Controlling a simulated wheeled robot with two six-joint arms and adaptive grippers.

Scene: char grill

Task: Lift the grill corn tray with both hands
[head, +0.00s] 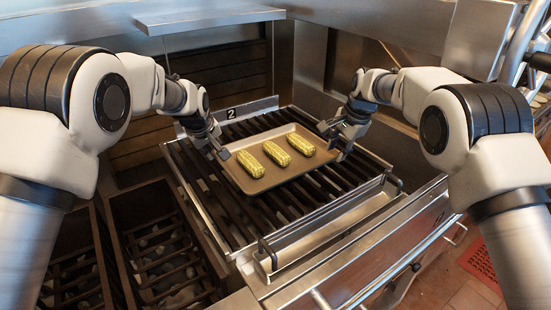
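The tray (281,177) is a shallow brown rectangular pan. Three yellow corn cobs (275,154) lie side by side in it. It is over the dark grill bars, and I cannot tell whether it rests on them or is slightly raised. My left gripper (221,151) is at the tray's left rim, near its left corner. My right gripper (341,150) is at the right rim, near the right corner. Both reach the rim or come very close to it. The fingers are small and dark, so their grip on the rim is unclear.
The grill (222,206) has slatted bars in a metal frame with a front ledge (330,228). A plate marked 2 (231,113) stands behind it. Dark open bins (160,235) are at the lower left. Metal walls and an overhead shelf (208,18) bound the back.

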